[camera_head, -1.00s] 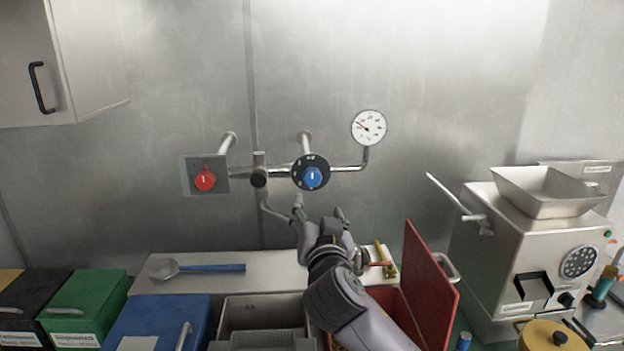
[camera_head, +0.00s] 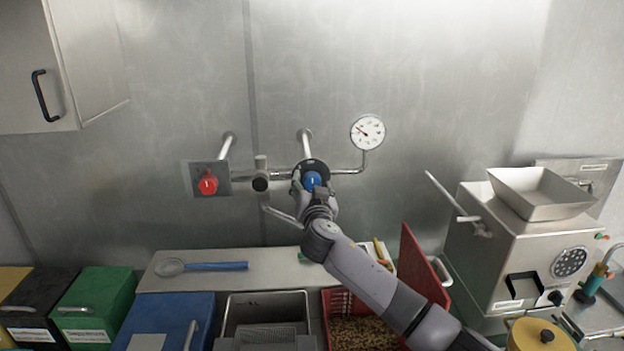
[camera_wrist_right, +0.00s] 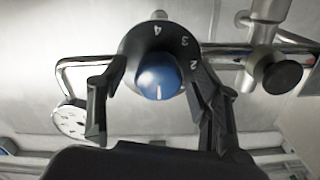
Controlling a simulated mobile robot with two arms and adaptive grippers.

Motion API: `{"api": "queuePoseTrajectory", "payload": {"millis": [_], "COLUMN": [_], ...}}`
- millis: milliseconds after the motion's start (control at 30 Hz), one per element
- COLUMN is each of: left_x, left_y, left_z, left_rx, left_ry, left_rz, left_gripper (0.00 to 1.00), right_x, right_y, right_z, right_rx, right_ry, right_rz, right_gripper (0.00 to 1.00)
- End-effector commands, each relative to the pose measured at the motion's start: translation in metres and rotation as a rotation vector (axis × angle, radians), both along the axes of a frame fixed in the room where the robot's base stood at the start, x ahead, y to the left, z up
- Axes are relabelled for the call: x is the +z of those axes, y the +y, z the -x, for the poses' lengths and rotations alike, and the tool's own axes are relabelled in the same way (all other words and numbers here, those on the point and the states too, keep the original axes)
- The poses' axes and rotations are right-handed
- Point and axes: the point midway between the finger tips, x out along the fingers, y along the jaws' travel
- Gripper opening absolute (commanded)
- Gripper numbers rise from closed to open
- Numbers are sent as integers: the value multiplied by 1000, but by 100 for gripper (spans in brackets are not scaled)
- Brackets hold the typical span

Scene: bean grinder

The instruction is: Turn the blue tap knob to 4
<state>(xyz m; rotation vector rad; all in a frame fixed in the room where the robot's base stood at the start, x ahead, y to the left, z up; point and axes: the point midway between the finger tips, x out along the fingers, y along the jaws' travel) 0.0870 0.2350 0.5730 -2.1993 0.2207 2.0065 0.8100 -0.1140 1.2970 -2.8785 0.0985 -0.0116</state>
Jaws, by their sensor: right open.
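The blue tap knob (camera_head: 312,180) sits on a black numbered dial on the wall pipe. In the right wrist view the knob (camera_wrist_right: 160,75) has a white mark at its lower edge, pointing down the picture. The digits 4, 3 and 2 show on the dial (camera_wrist_right: 173,33), with 4 at the top. My right gripper (camera_head: 314,190) is open at the knob, its fingers on either side of it. I cannot tell whether they touch it. My left gripper is not in view.
A red knob (camera_head: 208,184) on a plate is to the left. A pressure gauge (camera_head: 367,132) is to the right. Below are a counter with a ladle (camera_head: 215,266), colored bins and a red crate (camera_head: 340,303). A grinder (camera_head: 520,240) stands at the right.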

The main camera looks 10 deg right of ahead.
Motion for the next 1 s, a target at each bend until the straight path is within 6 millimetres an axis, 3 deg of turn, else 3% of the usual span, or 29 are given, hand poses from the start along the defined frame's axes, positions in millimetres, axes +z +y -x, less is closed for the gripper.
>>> {"api": "queuePoseTrajectory", "payload": {"millis": [200,500,1000], "left_x": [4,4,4], "left_y": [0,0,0], "left_z": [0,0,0], "left_rx": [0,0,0], "left_ry": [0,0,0], "left_rz": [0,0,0], "left_gripper": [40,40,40], "right_x": [1,0,0], "right_y": [-1,-1,-1], "right_z": [-11,-11,-11], "right_rx": [0,0,0], "right_ry": [0,0,0], "right_rz": [0,0,0], "right_gripper": [59,58,25]}}
